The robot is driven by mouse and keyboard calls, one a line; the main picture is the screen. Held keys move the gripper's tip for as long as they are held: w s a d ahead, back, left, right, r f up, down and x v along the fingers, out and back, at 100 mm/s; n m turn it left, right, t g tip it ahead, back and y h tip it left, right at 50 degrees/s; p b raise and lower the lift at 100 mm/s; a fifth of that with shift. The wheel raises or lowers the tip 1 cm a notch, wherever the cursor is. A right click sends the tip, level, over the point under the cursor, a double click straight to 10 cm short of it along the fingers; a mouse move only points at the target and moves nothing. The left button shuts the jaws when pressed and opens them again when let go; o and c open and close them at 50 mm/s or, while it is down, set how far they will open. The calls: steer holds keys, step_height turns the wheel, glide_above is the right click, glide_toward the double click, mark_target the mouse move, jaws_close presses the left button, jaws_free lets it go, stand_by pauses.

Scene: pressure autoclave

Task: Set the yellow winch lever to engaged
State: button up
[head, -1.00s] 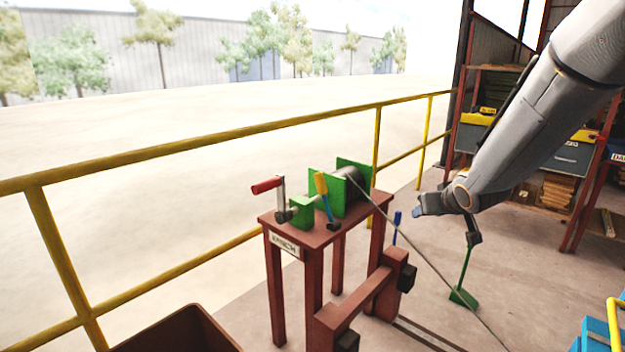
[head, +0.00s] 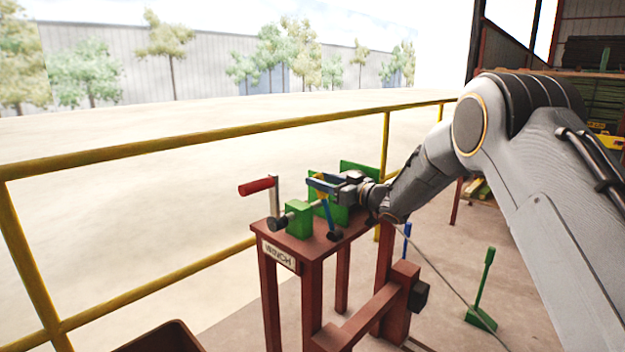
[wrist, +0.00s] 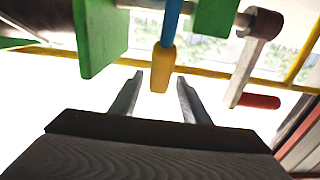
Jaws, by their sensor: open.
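The winch lever has a blue shaft (head: 328,217) and a yellow grip, and it rises from a dark pivot on the winch stand, leaning a little left in the head view. In the wrist view the yellow grip (wrist: 162,70) sits between and just beyond the two fingertips. My gripper (head: 322,183) is open at the top of the lever, with its fingers partly hiding the yellow grip in the head view. In the wrist view (wrist: 158,80) a gap shows on both sides of the grip. The green winch frame (head: 299,218) stands beside the lever.
A crank with a red handle (head: 257,186) sticks out left of the winch. The red-brown stand (head: 312,245) carries a WINCH label. A yellow railing (head: 150,147) runs behind. A cable runs down right past a blue lever (head: 407,240) and a green lever (head: 484,280).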

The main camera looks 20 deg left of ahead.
steer(key=x, duration=0.4)
steer(key=shift+w+a, duration=0.2)
jaws_close()
